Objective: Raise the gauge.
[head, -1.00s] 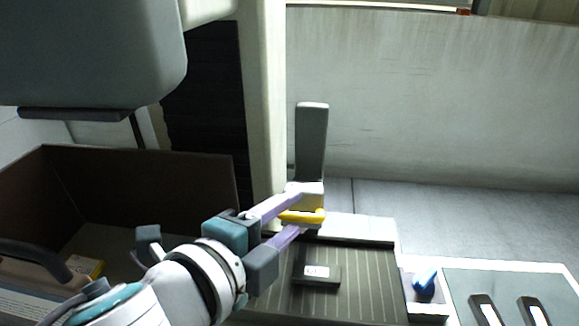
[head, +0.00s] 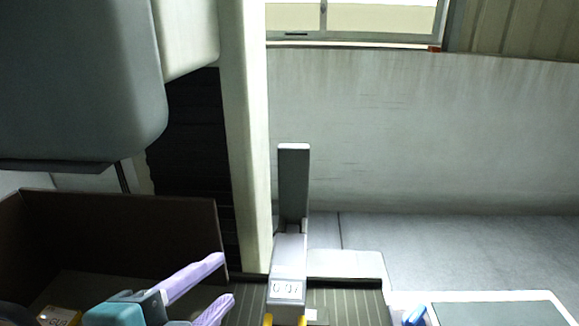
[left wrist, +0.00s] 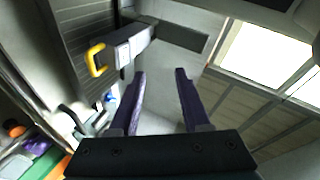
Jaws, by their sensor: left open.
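The gauge (head: 288,262) stands in the bottom middle of the head view. It has a tall grey column (head: 293,190), a pale body with a small digit display (head: 288,290), and a yellow handle (head: 268,320) cut by the bottom edge. My left gripper (head: 227,278) is open and empty, left of the gauge and apart from it. In the left wrist view, the gauge (left wrist: 126,42) and its yellow handle (left wrist: 96,60) lie up and left of my open fingers (left wrist: 160,72). My right gripper is out of view.
A brown open box (head: 120,230) stands at left, behind my left gripper. A ribbed dark plate (head: 345,302) lies by the gauge. A blue item (head: 414,315) and a white-rimmed tray (head: 495,296) are at right. A pale post (head: 245,150) rises behind the gauge.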

